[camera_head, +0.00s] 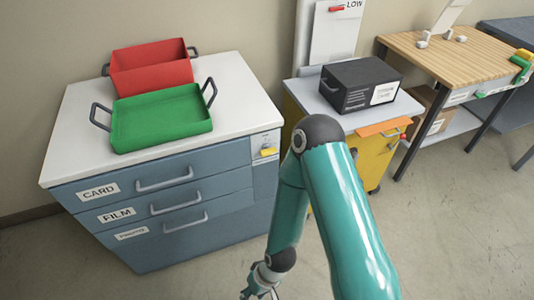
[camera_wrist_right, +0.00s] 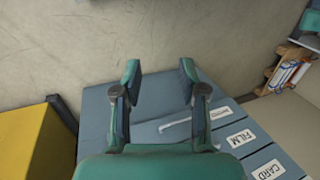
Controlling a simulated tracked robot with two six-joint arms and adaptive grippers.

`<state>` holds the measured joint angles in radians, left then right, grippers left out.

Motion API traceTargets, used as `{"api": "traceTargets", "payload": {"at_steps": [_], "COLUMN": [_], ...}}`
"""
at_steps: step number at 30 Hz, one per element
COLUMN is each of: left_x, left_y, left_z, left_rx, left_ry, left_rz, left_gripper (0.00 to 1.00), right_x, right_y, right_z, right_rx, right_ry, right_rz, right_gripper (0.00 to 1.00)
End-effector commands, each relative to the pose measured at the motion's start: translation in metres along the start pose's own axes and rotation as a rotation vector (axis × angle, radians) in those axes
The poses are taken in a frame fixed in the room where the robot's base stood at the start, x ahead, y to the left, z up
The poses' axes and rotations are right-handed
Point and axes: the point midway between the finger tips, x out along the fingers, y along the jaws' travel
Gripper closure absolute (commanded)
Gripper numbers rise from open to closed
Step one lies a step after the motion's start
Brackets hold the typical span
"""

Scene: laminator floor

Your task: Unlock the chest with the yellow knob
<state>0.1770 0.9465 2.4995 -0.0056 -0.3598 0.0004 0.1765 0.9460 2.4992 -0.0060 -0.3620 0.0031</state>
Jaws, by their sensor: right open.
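The blue chest of drawers (camera_head: 165,247) stands at the left in the head view, with drawers labelled CARD, FILM and a third label too small to read. Its yellow knob (camera_head: 268,152) sits on a pale plate at the upper right of the front. My right gripper (camera_head: 262,287) is low at the bottom edge, below the knob and apart from it. In the right wrist view my right gripper (camera_wrist_right: 158,82) is open and empty, with the chest front (camera_wrist_right: 155,112) behind its fingers. The knob does not show there. My left gripper is out of view.
A green tray (camera_head: 160,118) and a red bin (camera_head: 150,68) stand on the chest's white top. To the right are a yellow cart (camera_head: 297,92) carrying a black box (camera_head: 350,85) and a wooden workbench (camera_head: 450,62). Floor in front is clear.

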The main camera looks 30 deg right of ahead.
Motion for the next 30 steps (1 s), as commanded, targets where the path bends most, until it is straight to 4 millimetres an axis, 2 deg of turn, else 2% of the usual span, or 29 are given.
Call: {"api": "traceTargets", "payload": {"at_steps": [3, 5, 8, 11, 12, 15, 18, 21, 24, 27, 30], "left_x": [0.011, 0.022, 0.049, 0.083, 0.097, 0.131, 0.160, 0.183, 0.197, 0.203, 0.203], "left_y": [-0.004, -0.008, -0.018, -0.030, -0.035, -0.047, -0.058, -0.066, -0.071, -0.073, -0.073], "left_z": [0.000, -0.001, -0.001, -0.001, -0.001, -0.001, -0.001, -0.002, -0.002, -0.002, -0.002], "left_rx": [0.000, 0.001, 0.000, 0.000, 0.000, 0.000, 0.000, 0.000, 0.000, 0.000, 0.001], "left_ry": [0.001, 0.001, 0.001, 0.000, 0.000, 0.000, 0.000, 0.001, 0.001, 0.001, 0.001], "left_rz": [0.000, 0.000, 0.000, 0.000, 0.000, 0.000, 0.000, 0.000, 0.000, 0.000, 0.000], "left_gripper": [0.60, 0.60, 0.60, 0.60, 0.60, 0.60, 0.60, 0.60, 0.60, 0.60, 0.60], "right_x": [0.007, 0.009, 0.015, 0.012, 0.006, -0.018, -0.054, -0.089, -0.119, -0.138, -0.148], "right_y": [0.007, 0.024, 0.045, 0.072, 0.084, 0.115, 0.144, 0.166, 0.179, 0.186, 0.188], "right_z": [-0.015, -0.034, -0.076, -0.129, -0.151, -0.198, -0.229, -0.245, -0.250, -0.251, -0.254], "right_rx": [0.044, 0.090, 0.228, 0.410, 0.487, 0.670, 0.812, 0.903, 0.950, 0.970, 0.977], "right_ry": [0.055, 0.116, 0.280, 0.503, 0.603, 0.846, 1.061, 1.223, 1.327, 1.383, 1.403], "right_rz": [-0.003, -0.009, -0.035, -0.104, -0.146, -0.287, -0.464, -0.645, -0.794, -0.890, -0.933], "right_gripper": [0.58, 0.58, 0.58, 0.58, 0.58, 0.58, 0.58, 0.58, 0.58, 0.58, 0.58]}}
